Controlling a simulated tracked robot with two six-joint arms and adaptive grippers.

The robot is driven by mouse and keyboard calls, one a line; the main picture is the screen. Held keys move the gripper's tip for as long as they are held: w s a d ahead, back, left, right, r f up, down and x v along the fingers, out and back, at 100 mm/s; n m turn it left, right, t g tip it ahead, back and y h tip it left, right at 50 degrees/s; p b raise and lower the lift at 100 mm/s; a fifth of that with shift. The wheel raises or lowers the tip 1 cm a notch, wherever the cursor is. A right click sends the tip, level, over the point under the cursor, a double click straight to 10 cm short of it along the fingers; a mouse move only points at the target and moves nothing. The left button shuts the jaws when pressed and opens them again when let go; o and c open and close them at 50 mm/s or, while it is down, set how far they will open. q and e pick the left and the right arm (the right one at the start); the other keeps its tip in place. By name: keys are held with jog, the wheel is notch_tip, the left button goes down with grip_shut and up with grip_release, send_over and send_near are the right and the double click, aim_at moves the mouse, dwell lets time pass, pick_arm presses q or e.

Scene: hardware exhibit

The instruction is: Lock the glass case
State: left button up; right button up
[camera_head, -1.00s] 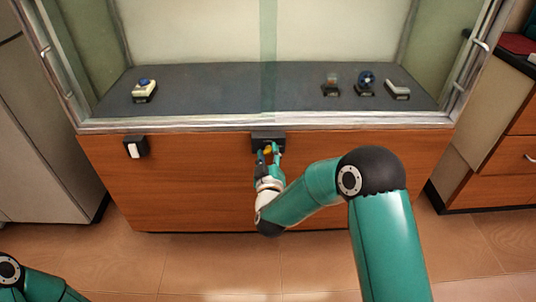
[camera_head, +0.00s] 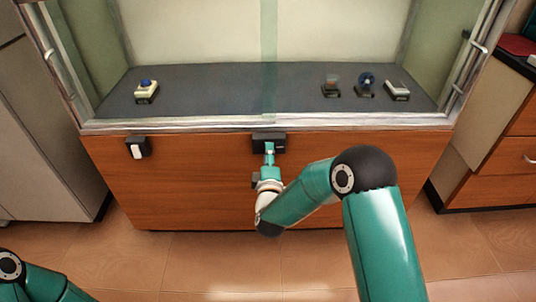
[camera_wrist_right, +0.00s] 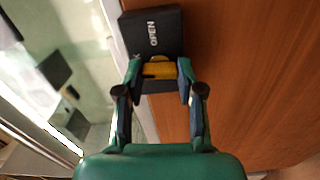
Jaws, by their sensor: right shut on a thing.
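The glass case (camera_head: 330,122) stands ahead on a wooden base, with its glass front across the view and a greenish vertical band at the middle. A black lock box (camera_head: 267,137) sits on the base just under the glass; in the right wrist view the black lock box (camera_wrist_right: 150,35) bears the word OPEN. My right gripper (camera_head: 269,148) is at this box. In the wrist view, my right gripper (camera_wrist_right: 158,70) is shut on a yellow knob (camera_wrist_right: 158,70) on the box's face. Only part of my left arm shows at the lower left; its gripper is out of view.
A small black box with a white switch (camera_head: 137,149) is on the base at left. Several small exhibits, such as a blue-topped one (camera_head: 146,91), stand inside the case. A counter (camera_head: 497,65) is at right. The floor before the case is clear.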

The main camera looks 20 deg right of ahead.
jog(key=shift+a+f+n, duration=0.15)
jog(key=shift+a+n, duration=0.15)
jog(key=shift+n, duration=0.4)
jog(key=o, duration=1.2)
jog(key=shift+f, duration=0.1)
jog(key=shift+c, duration=0.2)
jog(key=shift+d, duration=0.1)
jog(key=v, duration=1.2)
jog(key=shift+d, duration=0.15)
